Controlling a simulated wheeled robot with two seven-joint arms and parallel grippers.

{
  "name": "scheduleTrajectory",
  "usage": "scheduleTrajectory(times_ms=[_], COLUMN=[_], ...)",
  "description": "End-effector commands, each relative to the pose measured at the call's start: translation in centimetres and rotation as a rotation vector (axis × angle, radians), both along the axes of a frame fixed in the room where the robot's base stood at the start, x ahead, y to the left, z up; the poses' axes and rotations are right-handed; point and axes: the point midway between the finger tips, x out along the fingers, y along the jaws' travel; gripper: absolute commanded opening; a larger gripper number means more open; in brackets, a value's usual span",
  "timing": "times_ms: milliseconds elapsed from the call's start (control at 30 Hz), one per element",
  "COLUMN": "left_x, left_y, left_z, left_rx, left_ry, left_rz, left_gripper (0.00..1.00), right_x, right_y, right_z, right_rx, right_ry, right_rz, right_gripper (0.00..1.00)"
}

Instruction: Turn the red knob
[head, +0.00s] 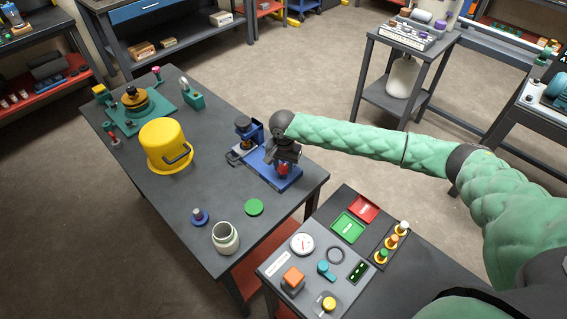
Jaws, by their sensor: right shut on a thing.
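The red knob (283,170) is on a blue device (290,183) near the right edge of the dark workbench (185,215). Only a little of the knob shows below my right gripper (284,164). The right gripper comes in from the right, points down and is shut on the knob. Its fingers and dark wrist hide much of the knob and part of the device. My left gripper is not in view.
A yellow bucket (167,142), a pale jar (225,240), a green disc (254,207) and a blue-grey knobbed piece (199,217) stand on the bench. A control panel (308,258) with buttons is in front. Teal fixtures (139,106) are at the far left.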

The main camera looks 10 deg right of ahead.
Motion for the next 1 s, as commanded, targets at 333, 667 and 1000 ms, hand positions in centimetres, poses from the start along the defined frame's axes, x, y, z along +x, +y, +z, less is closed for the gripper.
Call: scheduleTrajectory(times_ms=[333,667,1000], left_x=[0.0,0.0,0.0], left_y=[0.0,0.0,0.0], left_z=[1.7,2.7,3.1], left_rx=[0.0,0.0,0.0], left_ry=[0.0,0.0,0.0], left_rz=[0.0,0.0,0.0], left_gripper=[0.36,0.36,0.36], right_x=[-0.1,0.0,-0.1], right_y=[0.0,0.0,0.0], right_z=[0.1,0.1,0.0], right_rx=[0.0,0.001,0.001], right_ry=[0.002,0.001,0.001], right_rz=[0.334,0.657,0.873], right_gripper=[0.2,0.2,0.2])
